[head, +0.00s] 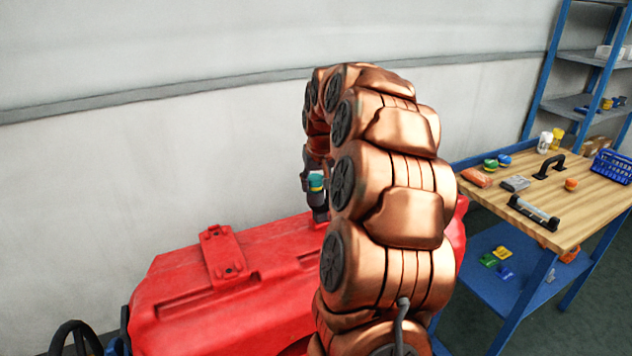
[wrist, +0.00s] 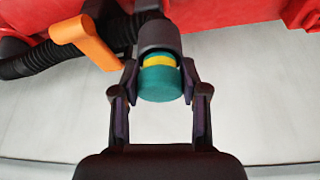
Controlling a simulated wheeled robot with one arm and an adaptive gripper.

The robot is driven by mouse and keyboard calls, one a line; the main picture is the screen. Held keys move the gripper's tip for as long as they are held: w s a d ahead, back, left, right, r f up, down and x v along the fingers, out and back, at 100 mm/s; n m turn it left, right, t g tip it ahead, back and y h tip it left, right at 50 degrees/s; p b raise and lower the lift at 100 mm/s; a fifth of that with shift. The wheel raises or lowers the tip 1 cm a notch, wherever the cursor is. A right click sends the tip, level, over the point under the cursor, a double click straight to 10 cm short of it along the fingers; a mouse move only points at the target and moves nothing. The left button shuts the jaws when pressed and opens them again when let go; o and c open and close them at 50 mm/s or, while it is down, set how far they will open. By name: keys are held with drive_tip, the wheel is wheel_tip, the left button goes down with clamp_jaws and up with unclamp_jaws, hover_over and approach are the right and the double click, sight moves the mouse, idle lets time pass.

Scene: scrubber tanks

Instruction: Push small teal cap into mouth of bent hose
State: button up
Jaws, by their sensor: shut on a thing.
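The small teal cap (wrist: 160,86) has a yellow band and sits between the fingertips of my gripper (wrist: 160,76), which is shut on it. In the wrist view, the cap's far end meets the dark mouth of the bent hose (wrist: 158,36). They look in line and touching, but the rim hides how deep the cap sits. In the head view the teal cap (head: 316,181) shows just above the dark hose end (head: 319,204), over the red tank (head: 215,290). My arm hides much of the gripper there.
An orange lever (wrist: 84,40) and a black corrugated hose (wrist: 40,60) lie left of the mouth in the wrist view. A wooden-topped workbench (head: 590,212) with tools and a blue basket (head: 612,166) stands at right. A pale wall is behind the tank.

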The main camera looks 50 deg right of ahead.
drive_tip(key=shift+s+a+f, duration=0.2)
drive_tip(key=shift+f, duration=0.55)
drive_tip(key=shift+c, duration=0.7)
drive_tip(key=shift+f, duration=0.1)
drive_tip(key=shift+s+f+g+b, duration=0.1)
drive_tip(key=shift+s+g+b, duration=0.05)
drive_tip(key=shift+g+b, duration=0.2)
drive_tip(key=o, duration=0.8)
drive_tip(key=shift+o, duration=0.8)
drive_tip(key=shift+d, duration=0.1)
drive_tip(key=shift+o, duration=0.9)
drive_tip(key=shift+r, duration=0.2)
drive_tip(key=shift+o, duration=0.4)
drive_tip(key=shift+w+d+r, duration=0.1)
drive_tip(key=shift+w+r, duration=0.15)
drive_tip(key=shift+r, duration=0.05)
